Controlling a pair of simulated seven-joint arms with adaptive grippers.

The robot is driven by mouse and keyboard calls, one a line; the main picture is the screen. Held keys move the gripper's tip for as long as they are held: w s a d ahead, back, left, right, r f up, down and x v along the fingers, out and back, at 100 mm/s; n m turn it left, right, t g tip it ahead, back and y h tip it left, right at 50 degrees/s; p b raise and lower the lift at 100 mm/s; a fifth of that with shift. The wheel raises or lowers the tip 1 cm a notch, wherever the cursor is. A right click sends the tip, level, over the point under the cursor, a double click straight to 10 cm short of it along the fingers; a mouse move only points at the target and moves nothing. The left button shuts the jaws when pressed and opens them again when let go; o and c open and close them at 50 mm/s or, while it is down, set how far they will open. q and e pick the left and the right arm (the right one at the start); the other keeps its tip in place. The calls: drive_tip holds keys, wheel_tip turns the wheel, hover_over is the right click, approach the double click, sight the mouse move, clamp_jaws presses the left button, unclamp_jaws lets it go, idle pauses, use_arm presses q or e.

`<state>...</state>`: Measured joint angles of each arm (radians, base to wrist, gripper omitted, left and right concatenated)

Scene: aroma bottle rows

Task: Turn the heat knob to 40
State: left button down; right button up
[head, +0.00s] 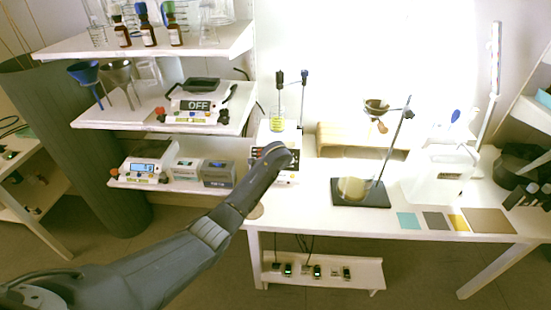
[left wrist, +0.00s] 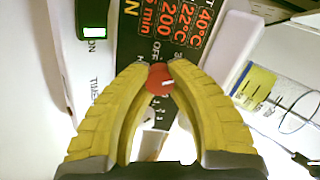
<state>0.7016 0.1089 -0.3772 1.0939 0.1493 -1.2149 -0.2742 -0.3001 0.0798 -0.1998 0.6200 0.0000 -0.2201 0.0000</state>
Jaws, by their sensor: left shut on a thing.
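The heat knob (left wrist: 159,82) is a small round red knob with a white mark, on the black front panel of a white stirring device. In the left wrist view my left gripper (left wrist: 160,72) has its yellow fingers closed around the knob, one on each side. The panel's display (left wrist: 182,24) shows red lines reading 40°C, 22°C, 200 and a minutes value. In the head view the device (head: 290,178) stands at the left end of the white table, and my left arm largely covers its front. My right gripper is not in view.
A stand with a dark base (head: 345,195) and a white container (head: 435,175) stand to the right on the table (head: 320,220). Shelves with a balance (head: 145,165), funnels and bottles are at left. Coloured mats (head: 408,221) lie at the table's front right.

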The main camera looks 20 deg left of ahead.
use_arm(q)
drive_tip(key=shift+s+a+f+m, duration=0.15)
drive_tip(key=shift+f+m, duration=0.1)
drive_tip(key=shift+m, duration=0.65)
drive_tip(key=c, duration=1.1)
unclamp_jaws()
drive_tip(key=shift+r, duration=0.15)
drive_tip(key=shift+r, duration=0.1)
drive_tip(key=shift+s+d+r, duration=0.3)
drive_tip(key=shift+s+r, duration=0.05)
drive_tip(key=v, duration=1)
drive_tip(key=shift+s+r, duration=0.2)
drive_tip(key=shift+s, duration=0.1)
